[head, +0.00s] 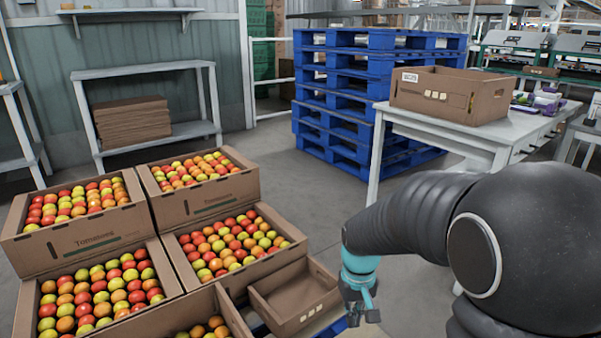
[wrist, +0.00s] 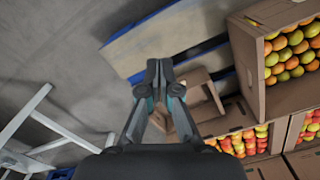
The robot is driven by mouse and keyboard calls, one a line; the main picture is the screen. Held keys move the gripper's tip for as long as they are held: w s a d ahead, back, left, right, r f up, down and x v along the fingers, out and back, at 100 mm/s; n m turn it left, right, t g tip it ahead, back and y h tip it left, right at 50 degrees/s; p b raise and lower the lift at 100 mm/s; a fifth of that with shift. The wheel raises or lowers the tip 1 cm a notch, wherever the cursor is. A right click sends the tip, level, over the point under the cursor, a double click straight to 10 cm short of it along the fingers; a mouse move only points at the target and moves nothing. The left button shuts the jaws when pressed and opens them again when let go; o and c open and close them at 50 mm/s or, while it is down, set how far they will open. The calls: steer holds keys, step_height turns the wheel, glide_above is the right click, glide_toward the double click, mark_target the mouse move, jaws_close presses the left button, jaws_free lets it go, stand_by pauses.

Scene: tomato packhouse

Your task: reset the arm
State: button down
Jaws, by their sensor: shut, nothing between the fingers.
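My black arm reaches in from the right in the head view and ends in my gripper (head: 362,312), which has a teal collar and points down. In the wrist view my gripper's fingertips (wrist: 159,75) are together with nothing between them. My gripper is just right of a small empty brown carton (head: 294,297) in the head view, apparently above the floor or pallet edge. I cannot tell its exact height.
Several cartons of red, orange and yellow tomatoes (head: 80,238) stand at left and front. A white table (head: 490,134) at right bears a brown box (head: 450,94). Blue pallets (head: 345,95) are stacked behind. Grey floor (head: 315,205) between is clear.

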steer(key=s+d+r+m+t+p, duration=0.1)
steer(key=s+d+r+t+p, duration=0.1)
steer(key=s+r, duration=0.6)
steer(key=s+d+r+m+t+p, duration=0.1)
steer(key=s+r+t, duration=0.3)
steer(key=s+r, duration=0.5)
step_height(320, 180, up, 3)
steer(key=shift+s+d+f+p, duration=0.1)
steer(key=shift+s+d+p, duration=0.05)
steer(key=shift+d+p, duration=0.5)
